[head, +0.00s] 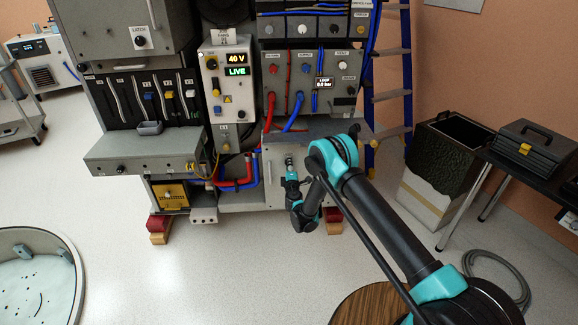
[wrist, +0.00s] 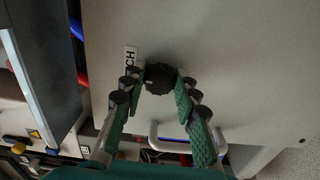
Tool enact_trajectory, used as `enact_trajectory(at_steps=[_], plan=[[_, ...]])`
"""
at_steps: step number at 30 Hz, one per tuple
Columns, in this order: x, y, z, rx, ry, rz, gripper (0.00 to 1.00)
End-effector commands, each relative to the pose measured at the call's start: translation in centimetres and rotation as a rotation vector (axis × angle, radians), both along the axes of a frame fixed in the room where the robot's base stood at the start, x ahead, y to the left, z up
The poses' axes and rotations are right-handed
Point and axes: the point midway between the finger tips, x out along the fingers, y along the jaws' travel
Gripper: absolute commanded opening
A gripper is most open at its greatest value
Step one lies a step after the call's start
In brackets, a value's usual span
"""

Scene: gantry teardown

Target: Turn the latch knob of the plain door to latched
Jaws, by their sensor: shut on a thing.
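The plain door (head: 320,138) is a light grey panel low on the right side of the gantry. It fills most of the wrist view (wrist: 240,70). Its latch knob (wrist: 160,76) is round and black, with a small pale mark on its left side in the wrist view. A label ending in "CH" is beside it, partly hidden by a finger. My gripper (wrist: 158,82) is shut on the knob, a green-padded finger on each side. In the head view my gripper (head: 290,165) reaches the door, and the knob is hidden there.
A white handle (wrist: 187,130) stands out from the door near my fingers. Red and blue hoses (head: 240,181) run left of the door. A blue ladder (head: 392,97) and an open dark bin (head: 430,165) stand to the right.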

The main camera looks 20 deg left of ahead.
Motion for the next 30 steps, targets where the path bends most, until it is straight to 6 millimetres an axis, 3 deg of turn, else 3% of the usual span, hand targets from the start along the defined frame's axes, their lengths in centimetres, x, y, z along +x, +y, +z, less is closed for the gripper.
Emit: enact_trajectory(at_steps=[20, 21, 26, 30], plan=[[-0.12, 0.15, -0.02, -0.059, -0.029, 0.003, 0.01], [-0.12, 0.15, -0.02, -0.059, -0.029, 0.003, 0.31], [-0.08, 0.10, -0.01, -0.059, -0.029, 0.002, 0.51], [-0.05, 0.06, -0.01, -0.059, -0.029, 0.002, 0.51]])
